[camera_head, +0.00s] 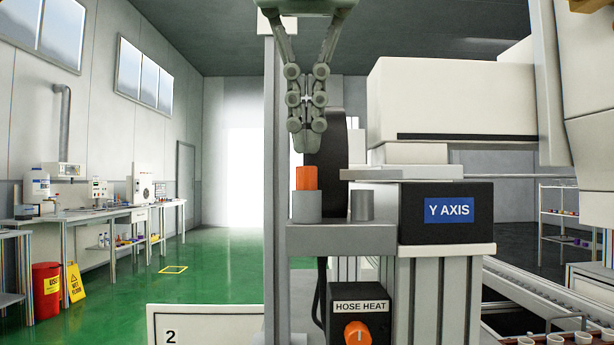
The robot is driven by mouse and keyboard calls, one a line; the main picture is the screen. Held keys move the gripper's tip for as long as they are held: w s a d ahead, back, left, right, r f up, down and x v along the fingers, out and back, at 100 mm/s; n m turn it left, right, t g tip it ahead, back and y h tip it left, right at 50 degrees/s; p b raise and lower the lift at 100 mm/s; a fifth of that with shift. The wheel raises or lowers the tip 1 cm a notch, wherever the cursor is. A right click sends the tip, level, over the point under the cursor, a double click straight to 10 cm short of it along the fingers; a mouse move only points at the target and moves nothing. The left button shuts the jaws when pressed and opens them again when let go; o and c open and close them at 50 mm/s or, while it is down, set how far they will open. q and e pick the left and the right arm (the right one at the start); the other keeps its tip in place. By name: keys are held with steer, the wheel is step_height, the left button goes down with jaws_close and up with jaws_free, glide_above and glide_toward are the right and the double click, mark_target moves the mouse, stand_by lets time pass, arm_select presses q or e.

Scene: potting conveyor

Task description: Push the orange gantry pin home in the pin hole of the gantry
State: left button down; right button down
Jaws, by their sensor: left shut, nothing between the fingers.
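The orange gantry pin (306,178) stands upright in the grey collar (306,206) on the gantry's bracket (340,238), with its orange upper part showing above the rim. How deep it sits inside is hidden. My left gripper (298,148) hangs from above with its fingers shut and nothing between them. Its fingertips are a little above the pin's top and slightly to its left in the picture, with a small gap visible. My right gripper is not in view.
A short grey post (361,206) stands right of the collar. The "Y AXIS" box (446,213) is farther right. A "HOSE HEAT" box (358,313) with an orange knob is below. A grey upright column (276,190) rises close at the left.

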arm_select(q)
steer(key=shift+r, duration=1.25)
steer(key=c, duration=1.8)
jaws_free()
